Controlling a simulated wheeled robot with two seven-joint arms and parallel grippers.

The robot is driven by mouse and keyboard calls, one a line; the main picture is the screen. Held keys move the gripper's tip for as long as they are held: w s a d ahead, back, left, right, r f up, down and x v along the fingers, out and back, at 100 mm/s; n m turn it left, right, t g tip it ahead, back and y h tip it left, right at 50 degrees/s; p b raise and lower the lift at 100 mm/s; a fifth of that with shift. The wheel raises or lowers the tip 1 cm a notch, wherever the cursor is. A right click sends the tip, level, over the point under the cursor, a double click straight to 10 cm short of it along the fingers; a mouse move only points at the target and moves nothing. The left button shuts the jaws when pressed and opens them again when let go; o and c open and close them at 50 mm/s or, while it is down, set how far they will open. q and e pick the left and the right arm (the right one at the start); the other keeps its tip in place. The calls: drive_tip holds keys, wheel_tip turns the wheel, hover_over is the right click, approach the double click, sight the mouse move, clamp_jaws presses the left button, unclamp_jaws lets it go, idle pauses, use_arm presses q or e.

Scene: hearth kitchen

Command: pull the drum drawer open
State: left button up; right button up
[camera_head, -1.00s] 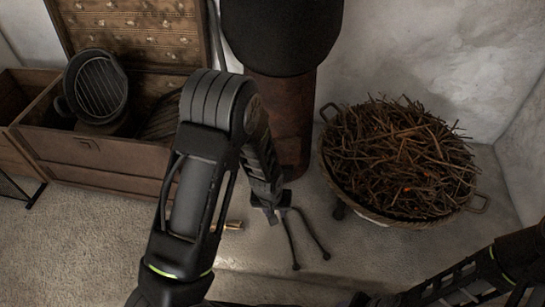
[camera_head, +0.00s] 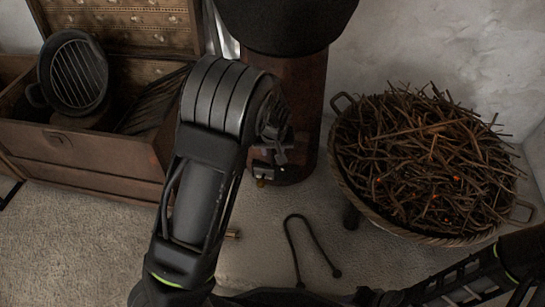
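The dark drum (camera_head: 288,18) stands at the back, top centre, on a reddish-brown round body (camera_head: 303,95). I cannot make out a drawer front on it. My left arm rises from the bottom and bends over. Its gripper (camera_head: 266,172) is low against the front of the reddish-brown body, partly hidden behind my own arm. A small brass-coloured bit shows at its tip. I cannot tell whether the fingers are open, shut or touching the body. My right arm enters at the lower right; its gripper does not show.
A wide basket of twigs (camera_head: 425,160) with glowing orange spots stands right of the drum. An open wooden chest (camera_head: 85,155) with a dark grill pan (camera_head: 75,75) is at left. Thin dark tongs (camera_head: 310,240) lie on the floor, with clear floor around them.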

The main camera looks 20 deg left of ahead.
sight(273, 156)
use_arm(q)
drive_tip(key=b+x, duration=0.3)
drive_tip(key=x, duration=0.3)
drive_tip(key=shift+f, duration=0.3)
drive_tip(key=shift+w+a+f, duration=0.1)
drive_tip(key=shift+w+f, duration=0.1)
drive_tip(key=shift+f, duration=0.15)
clamp_jaws()
idle(0.9)
